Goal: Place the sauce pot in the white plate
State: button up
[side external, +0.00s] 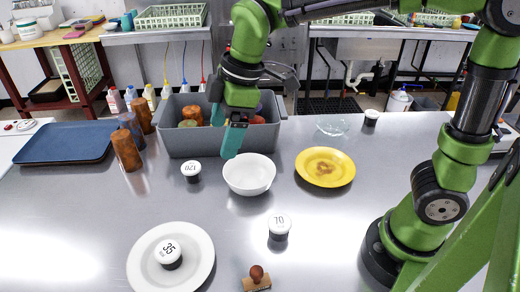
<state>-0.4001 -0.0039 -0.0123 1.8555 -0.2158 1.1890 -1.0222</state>
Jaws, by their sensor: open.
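A white plate (145,277) lies at the front left of the steel table. A small dark pot with a white lid marked 35 (168,254) stands in it. Similar pots marked 120 (191,172) and 70 (279,227) stand on the table, and another small lidded pot (371,117) stands at the back right. I cannot tell which is the sauce pot. My gripper (232,152) points down above the rear left rim of a white bowl (249,176), with teal fingers, open and holding nothing that shows. The 120 pot is left of it.
A grey bin (175,142) with items stands behind my gripper. A yellow plate (325,167), glass dish (333,125), brown cylinders (127,150), blue tray (68,143) and wooden-handled brush (257,280) surround the work. Table between bowl and white plate is clear.

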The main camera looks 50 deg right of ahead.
jog(key=s+d+m+t, duration=0.4)
jog(key=s+d+m, duration=0.7)
jog(key=m, duration=0.5)
jog(key=shift+s+d+t, duration=0.25)
jog(key=shift+d+t, duration=0.05)
jog(key=shift+d, duration=0.8)
